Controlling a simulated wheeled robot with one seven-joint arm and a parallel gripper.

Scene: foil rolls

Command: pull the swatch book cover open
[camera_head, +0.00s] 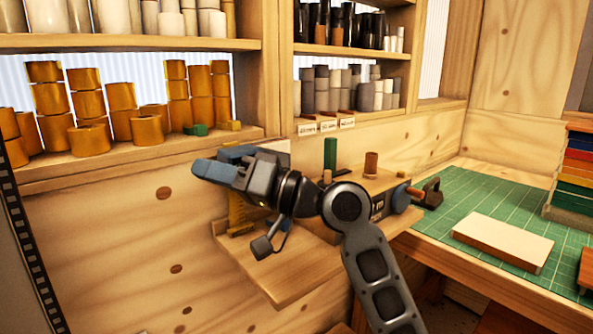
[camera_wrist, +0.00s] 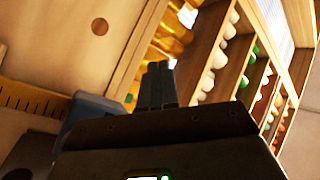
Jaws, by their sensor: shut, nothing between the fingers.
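A flat, cream-topped, book-like block (camera_head: 503,241) with a brown edge lies on the green cutting mat (camera_head: 470,200) at the right in the head view. It looks like the swatch book, with its cover closed flat. My gripper (camera_head: 205,169) is well to its left, in front of the lower shelf edge, and points left. The arm reaches up from the bottom of the view. In the wrist view my gripper's fingers (camera_wrist: 157,82) are together with nothing between them. The book does not show in the wrist view.
Orange-gold rolls (camera_head: 85,105) stand on the left shelf (camera_head: 150,155), close behind my gripper. A wooden stand (camera_head: 285,270) with a green post (camera_head: 330,152) is beneath and behind my arm. A stack of coloured slabs (camera_head: 575,165) stands at the far right.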

